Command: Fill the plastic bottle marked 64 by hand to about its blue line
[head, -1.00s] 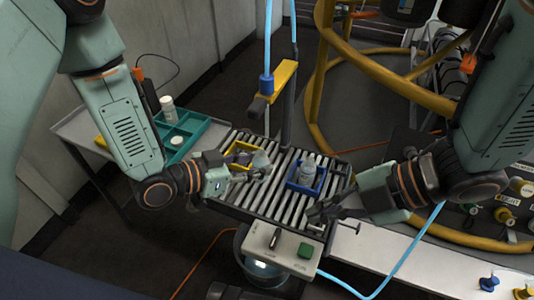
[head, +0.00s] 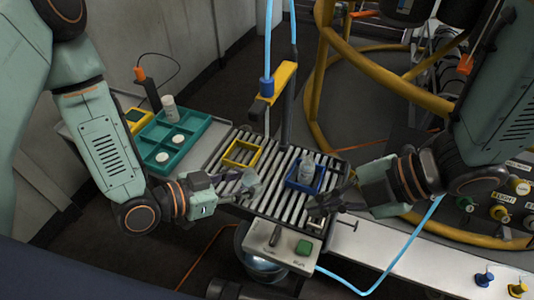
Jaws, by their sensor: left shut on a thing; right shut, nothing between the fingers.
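A pale plastic bottle (head: 307,167) stands upright in a blue tray (head: 291,181) on the roller rack (head: 270,204). Its number and blue line are too small to read. A yellow filling arm (head: 283,80) with a blue hose fitting hangs over the back of the rack. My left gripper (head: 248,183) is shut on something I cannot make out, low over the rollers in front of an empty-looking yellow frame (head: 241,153). My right gripper (head: 320,209) is shut and empty, near the front right corner of the rack, in front of the blue tray.
A teal tray (head: 190,147) with white round pieces and a white bottle (head: 168,107) stands on the left side table. A control box (head: 270,238) with a lever and a green button (head: 303,247) is at the rack's front. Yellow rails (head: 395,82) curve behind.

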